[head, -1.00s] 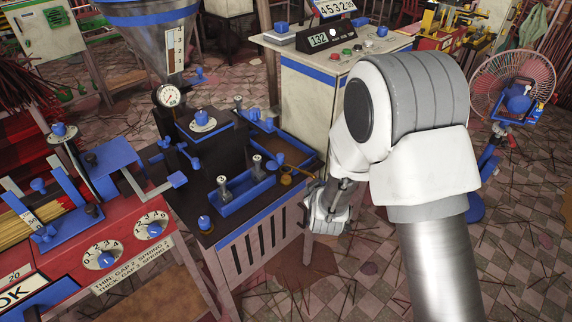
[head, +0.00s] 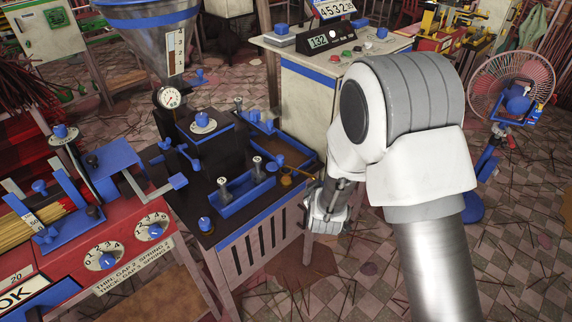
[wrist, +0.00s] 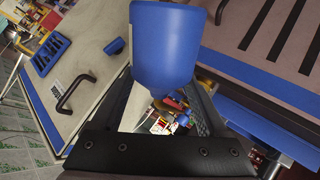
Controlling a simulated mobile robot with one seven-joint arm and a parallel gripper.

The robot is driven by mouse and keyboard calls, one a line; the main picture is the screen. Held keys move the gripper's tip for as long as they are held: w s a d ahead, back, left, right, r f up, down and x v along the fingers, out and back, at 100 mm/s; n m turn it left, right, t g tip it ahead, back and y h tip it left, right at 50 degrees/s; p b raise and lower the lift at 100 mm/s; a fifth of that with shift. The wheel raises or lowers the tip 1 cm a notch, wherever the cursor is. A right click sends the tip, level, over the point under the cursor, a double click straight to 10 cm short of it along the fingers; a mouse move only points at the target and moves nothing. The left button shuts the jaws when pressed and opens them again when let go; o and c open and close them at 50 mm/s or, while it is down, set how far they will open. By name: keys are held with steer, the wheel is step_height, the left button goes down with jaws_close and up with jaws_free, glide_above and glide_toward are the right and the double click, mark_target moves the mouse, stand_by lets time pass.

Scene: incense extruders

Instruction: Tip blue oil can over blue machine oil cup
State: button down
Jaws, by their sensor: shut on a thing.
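My gripper (head: 327,208) hangs at the right edge of the blue-trimmed black machine table, below my arm. In the wrist view, the blue oil can (wrist: 166,45) sits between the two dark fingers, and the gripper (wrist: 168,92) is shut on it. In the head view my gripper and arm hide most of the can. A thin brass-coloured part (head: 289,180) shows just left of the gripper, over the table's right end; I cannot tell whether it is the can's spout. A small blue fitting (head: 279,162) stands beside it; I cannot tell whether it is the oil cup.
A blue tray (head: 246,200) with two silver-topped posts lies left of the gripper. A black block with a knob (head: 203,121) stands behind it. A pale cabinet (head: 310,88) with a display stands at the back. A fan (head: 515,88) is at right. Tiled floor lies open in front.

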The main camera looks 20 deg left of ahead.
steer(key=shift+r+p, duration=0.55)
steer(key=shift+p, duration=0.25)
steer(key=shift+r+n+h+p, duration=0.3)
steer(key=shift+h+p, duration=0.2)
steer(key=shift+p, duration=0.3)
stand_by(0.6)
steer(key=shift+a+r+p, duration=0.1)
steer(key=shift+r+p, duration=0.1)
steer(key=shift+p, duration=0.3)
steer(key=shift+g, duration=0.3)
steer(key=shift+f, duration=0.1)
steer(key=shift+r+p, duration=0.25)
steer(key=shift+p, duration=0.3)
stand_by(0.5)
steer(key=shift+r+n+h+p, duration=0.3)
steer(key=shift+h+p, duration=0.1)
steer(key=shift+p, duration=0.35)
steer(key=shift+f+b, duration=0.6)
steer(key=shift+b, duration=0.5)
steer(key=shift+f+y+b, duration=0.35)
steer(key=shift+y+b, duration=0.05)
steer(key=shift+b, duration=0.8)
